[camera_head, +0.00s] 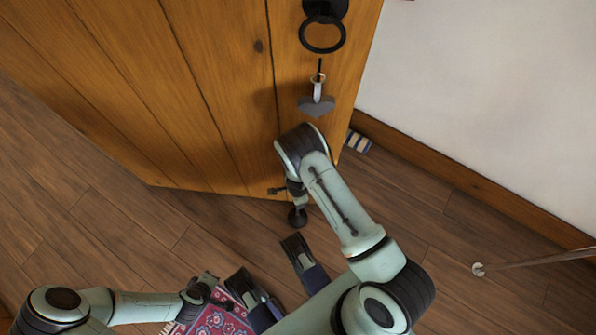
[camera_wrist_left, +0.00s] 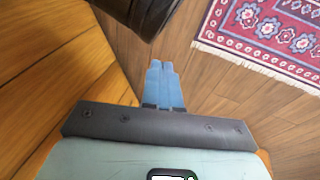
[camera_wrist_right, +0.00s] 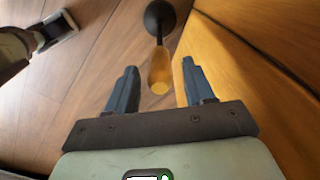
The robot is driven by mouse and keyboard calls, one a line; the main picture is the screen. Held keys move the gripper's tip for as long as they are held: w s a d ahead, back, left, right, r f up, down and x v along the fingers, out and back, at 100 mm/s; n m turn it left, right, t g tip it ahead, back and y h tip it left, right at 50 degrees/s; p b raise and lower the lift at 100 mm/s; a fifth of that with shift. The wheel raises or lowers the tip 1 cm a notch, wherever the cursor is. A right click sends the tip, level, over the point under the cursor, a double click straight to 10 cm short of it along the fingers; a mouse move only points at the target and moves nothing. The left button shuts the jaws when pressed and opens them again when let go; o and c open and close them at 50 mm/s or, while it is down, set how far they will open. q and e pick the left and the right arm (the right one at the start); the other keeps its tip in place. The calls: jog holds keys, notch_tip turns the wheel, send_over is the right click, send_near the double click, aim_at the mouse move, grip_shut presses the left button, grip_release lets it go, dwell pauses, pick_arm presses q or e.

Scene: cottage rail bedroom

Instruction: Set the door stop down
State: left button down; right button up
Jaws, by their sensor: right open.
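The door stop (camera_head: 297,217) has a dark round base and an amber handle (camera_wrist_right: 160,72). It appears to stand on the floor beside the lower edge of the wooden door. In the right wrist view, my right gripper (camera_wrist_right: 159,68) is open, with a finger on each side of the handle and a visible gap to both. In the head view the right gripper (camera_head: 289,191) is partly hidden by its own wrist above the stop.
The wooden door (camera_head: 150,90) carries a ring handle (camera_head: 322,48) and a heart-shaped tag (camera_head: 316,106). A patterned rug (camera_head: 215,322) lies at the front. A striped item (camera_head: 357,141) sits by the white wall. A thin rod (camera_head: 535,261) is at right.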

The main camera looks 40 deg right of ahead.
notch_tip(320, 180, up, 10)
jog(key=p, duration=0.2)
jog(key=shift+f+p, duration=0.15)
jog(key=shift+p, duration=0.2)
jog(key=shift+s+d, duration=0.1)
jog(key=shift+s, duration=0.25)
jog(key=s+f+n, duration=0.1)
jog(key=s+n, duration=0.6)
jog(key=s, duration=0.3)
pick_arm(q)
jog(key=s+d+r+g, duration=0.1)
jog(key=s+d+r, duration=0.1)
jog(key=s+r, duration=0.1)
jog(key=shift+s+d+r+h, duration=0.25)
jog(key=shift+s+h, duration=0.15)
jog(key=shift+s, duration=0.4)
pick_arm(e)
jog(key=s+a+r+n+t+y, duration=0.1)
jog(key=s+a+r+n+y, duration=0.1)
jog(key=a+n, duration=0.5)
jog(key=shift+s+r+n+t+y, duration=0.35)
jog(key=shift+s+r+n, duration=0.3)
jog(key=shift+n, duration=0.55)
jog(key=shift+a+r, duration=0.1)
